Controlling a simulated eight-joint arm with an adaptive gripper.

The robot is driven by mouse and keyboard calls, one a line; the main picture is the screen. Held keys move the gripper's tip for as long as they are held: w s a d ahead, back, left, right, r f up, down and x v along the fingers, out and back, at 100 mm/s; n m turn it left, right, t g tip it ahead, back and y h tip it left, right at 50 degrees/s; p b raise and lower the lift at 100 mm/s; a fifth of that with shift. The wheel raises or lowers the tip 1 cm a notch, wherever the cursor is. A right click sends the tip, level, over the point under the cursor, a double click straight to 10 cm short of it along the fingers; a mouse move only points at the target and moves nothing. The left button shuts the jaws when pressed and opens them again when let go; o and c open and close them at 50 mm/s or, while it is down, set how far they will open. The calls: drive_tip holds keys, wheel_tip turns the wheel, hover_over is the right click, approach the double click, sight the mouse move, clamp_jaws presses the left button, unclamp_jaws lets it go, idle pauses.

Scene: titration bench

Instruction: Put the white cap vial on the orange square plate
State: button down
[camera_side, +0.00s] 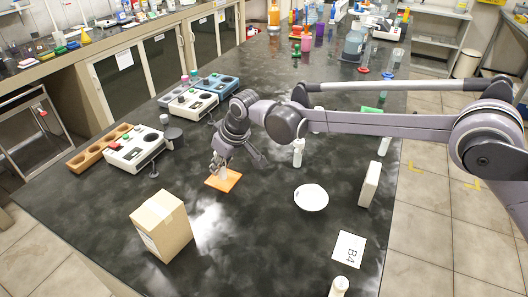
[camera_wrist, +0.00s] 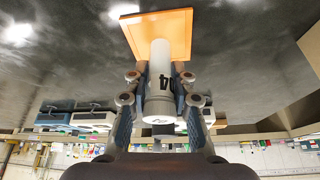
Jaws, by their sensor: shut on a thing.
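The orange square plate (camera_side: 232,183) lies flat on the black bench, and it also shows at the top of the wrist view (camera_wrist: 183,42). My gripper (camera_side: 218,165) is just above the plate. In the wrist view my gripper (camera_wrist: 160,94) is shut on the white vial (camera_wrist: 160,62), with a finger on each side. The vial carries dark marking, and its white end (camera_wrist: 158,119) points toward my palm. Its other end overlaps the plate in the picture. In the side view the vial (camera_side: 224,172) is small and partly hidden by the fingers; I cannot tell whether it touches the plate.
A cardboard box (camera_side: 161,225) stands in front, left of the plate. A white dish (camera_side: 311,197) lies to the right, near a small white bottle (camera_side: 298,154). White instruments (camera_side: 134,149) and a brown wooden rack (camera_side: 100,148) stand to the left.

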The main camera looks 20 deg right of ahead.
drive_tip(key=shift+f, duration=0.15)
drive_tip(key=c, duration=1.1)
unclamp_jaws()
drive_tip(key=v, duration=1.2)
drive_tip(key=s+d+r+m, duration=0.25)
drive_tip(key=d+r, duration=0.25)
drive_tip(key=d, duration=0.6)
drive_tip(key=s+d+r+m+t+h, duration=0.1)
drive_tip(key=s+d, duration=0.3)
drive_tip(key=d, duration=0.2)
drive_tip(key=s+d+t, duration=0.1)
drive_tip(key=s+d, duration=0.3)
drive_tip(key=d, duration=0.2)
drive_tip(key=s+d+f+m, duration=0.1)
drive_tip(key=s+d+f, duration=0.1)
drive_tip(key=s+d, duration=0.2)
drive_tip(key=s+d+f+m+h, duration=0.1)
drive_tip(key=s+d+f, duration=0.2)
drive_tip(key=s, duration=0.3)
drive_tip(key=s+d+f+m+t, duration=0.1)
drive_tip(key=s+d+f, duration=0.1)
drive_tip(key=s+d, duration=0.3)
drive_tip(key=shift+s+d+f+h, duration=0.1)
drive_tip(key=shift+d+f+h, duration=0.25)
drive_tip(key=shift+d, duration=0.3)
